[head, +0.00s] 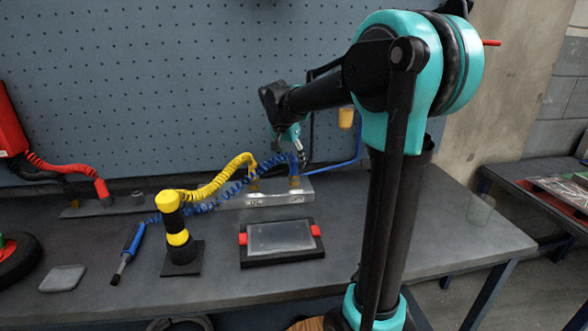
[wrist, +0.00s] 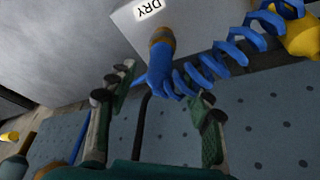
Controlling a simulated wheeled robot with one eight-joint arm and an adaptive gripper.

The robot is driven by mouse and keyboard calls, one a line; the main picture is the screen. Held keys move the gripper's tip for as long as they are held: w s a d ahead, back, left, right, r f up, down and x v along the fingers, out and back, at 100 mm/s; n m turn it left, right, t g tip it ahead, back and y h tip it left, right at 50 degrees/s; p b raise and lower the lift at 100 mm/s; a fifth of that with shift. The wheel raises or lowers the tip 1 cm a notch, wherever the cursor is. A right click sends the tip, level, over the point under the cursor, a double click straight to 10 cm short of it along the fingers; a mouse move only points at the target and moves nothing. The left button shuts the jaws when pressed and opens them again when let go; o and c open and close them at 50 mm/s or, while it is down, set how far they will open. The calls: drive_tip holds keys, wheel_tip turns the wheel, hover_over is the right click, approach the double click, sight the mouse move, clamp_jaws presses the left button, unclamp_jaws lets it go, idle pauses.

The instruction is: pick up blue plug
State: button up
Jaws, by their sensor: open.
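The blue plug (wrist: 160,75) has a brown ring at its end and stands against a light block marked "DRY" (wrist: 135,22). A coiled blue hose (wrist: 205,65) runs from it. In the head view the blue plug (head: 301,163) is upright in the right part of the metal block (head: 275,198). My gripper (wrist: 156,88) is open, with its green fingers on either side of the plug in the wrist view. I cannot tell whether they touch it. In the head view my gripper (head: 292,140) is just above the plug and hides part of its top.
A yellow plug (head: 252,167) with a yellow coiled hose stands just left of the blue one. In front are a tablet with red grips (head: 280,237) and a black-and-yellow post (head: 178,238). A pegboard wall (head: 180,90) rises close behind.

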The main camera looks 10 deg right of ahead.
drive_tip(key=shift+x, duration=1.4)
drive_tip(key=shift+s, duration=0.1)
drive_tip(key=shift+c, duration=0.4)
clamp_jaws()
